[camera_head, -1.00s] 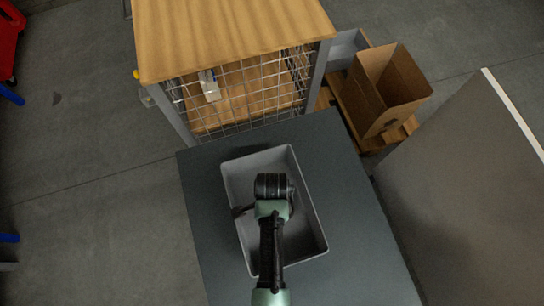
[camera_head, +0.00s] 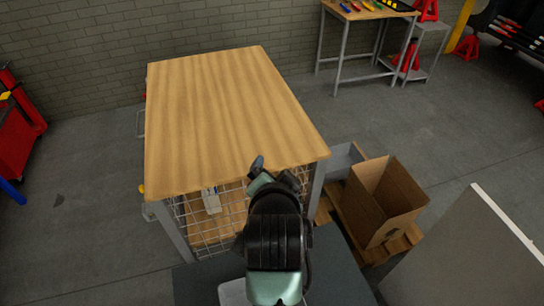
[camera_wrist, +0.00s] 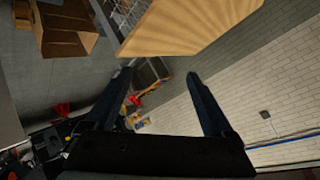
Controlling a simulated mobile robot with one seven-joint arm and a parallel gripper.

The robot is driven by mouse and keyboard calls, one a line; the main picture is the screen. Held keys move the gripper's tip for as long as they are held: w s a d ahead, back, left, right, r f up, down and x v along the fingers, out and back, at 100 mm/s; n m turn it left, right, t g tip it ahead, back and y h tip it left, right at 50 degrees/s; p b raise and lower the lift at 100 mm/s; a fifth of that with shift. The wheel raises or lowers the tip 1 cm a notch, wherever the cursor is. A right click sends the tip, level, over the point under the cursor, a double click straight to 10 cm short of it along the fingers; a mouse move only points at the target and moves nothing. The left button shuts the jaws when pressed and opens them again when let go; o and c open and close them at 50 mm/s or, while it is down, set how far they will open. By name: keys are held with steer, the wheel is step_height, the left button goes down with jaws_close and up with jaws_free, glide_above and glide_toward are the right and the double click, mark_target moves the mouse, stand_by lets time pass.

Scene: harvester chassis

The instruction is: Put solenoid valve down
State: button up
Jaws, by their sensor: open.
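No solenoid valve can be made out for sure in either current view. My gripper (camera_head: 268,175) is raised near the front edge of the wooden-topped cage table (camera_head: 222,110). In the wrist view my gripper (camera_wrist: 159,78) is open, with its two dark fingers spread apart and nothing between them. The grey bin (camera_head: 232,292) shows only as a small part at the bottom of the head view. My arm hides the rest of it, so its contents are not visible.
A small pale object (camera_head: 211,200) sits behind the wire mesh of the cage table. An open cardboard box (camera_head: 385,205) stands on a wooden pallet to the right. A grey panel (camera_head: 465,255) is at the lower right. The wooden top is bare.

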step_height(320, 180, up, 19)
steer(key=w+n+t, duration=0.2)
steer(key=n+t, duration=0.1)
steer(key=t, duration=0.3)
steer(key=s+r+n+t, duration=0.2)
steer(key=s+r+t, duration=0.3)
steer(key=r, duration=0.8)
steer(key=s+r+n+t, duration=0.3)
steer(key=s+r+t, duration=0.2)
steer(key=s+r, duration=0.4)
step_height(320, 180, up, 6)
steer(key=shift+s+a+f, duration=0.15)
steer(key=shift+a+f, duration=0.1)
steer(key=shift+a, duration=0.05)
